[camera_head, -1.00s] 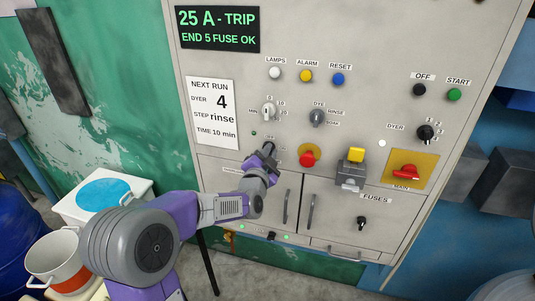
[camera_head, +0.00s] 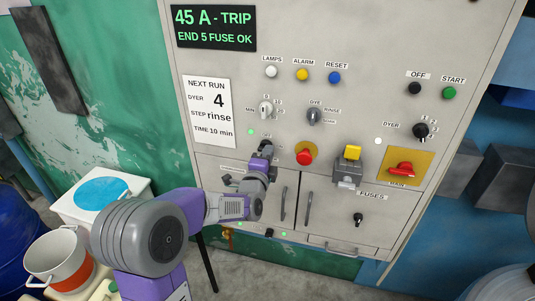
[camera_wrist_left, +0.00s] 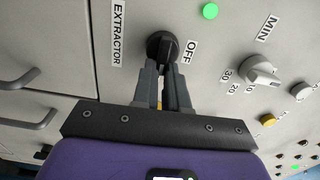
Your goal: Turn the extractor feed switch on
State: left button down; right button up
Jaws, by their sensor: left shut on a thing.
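The extractor feed switch is a black rotary knob (camera_wrist_left: 162,46) on the grey panel, between the labels EXTRACTOR and OFF in the left wrist view. It also shows in the head view (camera_head: 266,146), mostly hidden by my gripper. My left gripper (camera_head: 263,154) is at the knob, its two fingers shut on it, as the left wrist view (camera_wrist_left: 166,66) shows. The knob's exact pointing is hard to tell. A small green lamp (camera_head: 251,132) close by is lit. My right gripper is not in view.
The display (camera_head: 213,29) reads 45 A - TRIP, END 5 FUSE OK. A white timer knob (camera_head: 265,109) and a grey dye knob (camera_head: 314,115) sit above. A red button (camera_head: 304,157) and a yellow-topped switch (camera_head: 352,153) stand to the right. Cabinet door handles (camera_head: 283,204) project below.

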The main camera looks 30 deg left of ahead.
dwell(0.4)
pick_arm(q)
jog(key=shift+m, duration=0.3)
jog(key=c, duration=1.2)
grip_release()
jog(key=shift+o, duration=0.2)
jog(key=v, duration=0.7)
jog(key=shift+s, duration=0.3)
jog(key=shift+d+f, duration=0.1)
